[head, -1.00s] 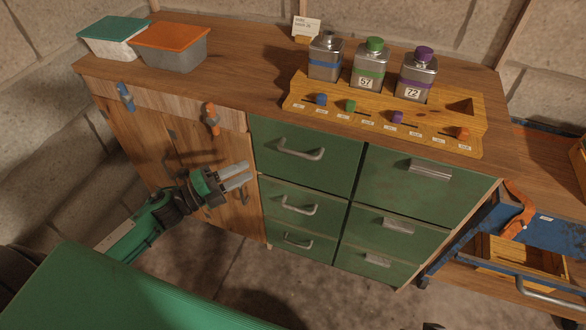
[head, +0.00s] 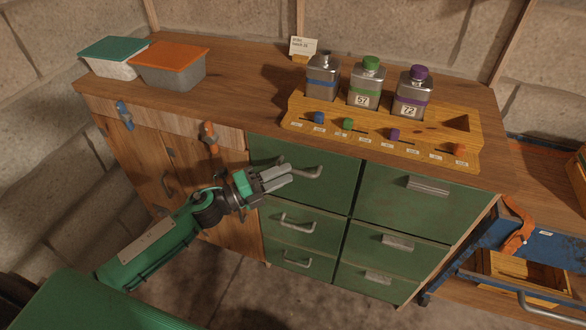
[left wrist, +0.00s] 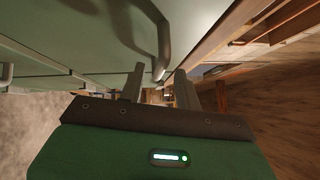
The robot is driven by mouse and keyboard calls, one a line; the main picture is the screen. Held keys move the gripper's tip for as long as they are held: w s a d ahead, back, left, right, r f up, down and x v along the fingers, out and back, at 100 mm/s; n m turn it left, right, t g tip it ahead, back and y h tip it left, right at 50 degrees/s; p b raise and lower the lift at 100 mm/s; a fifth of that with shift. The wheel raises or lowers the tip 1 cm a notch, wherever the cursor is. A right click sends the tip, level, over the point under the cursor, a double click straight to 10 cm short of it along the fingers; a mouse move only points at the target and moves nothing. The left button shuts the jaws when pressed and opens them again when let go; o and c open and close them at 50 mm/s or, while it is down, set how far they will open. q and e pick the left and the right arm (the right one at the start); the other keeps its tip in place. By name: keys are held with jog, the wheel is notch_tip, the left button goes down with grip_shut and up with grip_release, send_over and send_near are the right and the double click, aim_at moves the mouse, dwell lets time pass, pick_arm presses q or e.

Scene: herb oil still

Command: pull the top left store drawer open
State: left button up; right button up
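The top left store drawer (head: 335,188) is a green front with a bent grey bar handle (head: 312,172). It sits flush and shut in the cabinet. My left gripper (head: 288,174) is at the left part of this handle, its fingers pointing right and partly overlapping it in the head view. In the left wrist view the two fingers (left wrist: 158,80) are apart. The handle (left wrist: 163,45) comes down towards the gap between their tips, with space on both sides. I cannot tell whether a finger touches it. My right gripper is not in view.
Several other green drawers lie below and to the right, all shut. A wooden rack (head: 400,150) with metal bottles stands on the cabinet top (head: 240,95). Left are wooden doors (head: 150,160) with blue and orange clips. A blue drawer (head: 500,245) stands open at far right.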

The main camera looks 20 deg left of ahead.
pick_arm(q)
jog(key=shift+x, duration=1.7)
grip_shut()
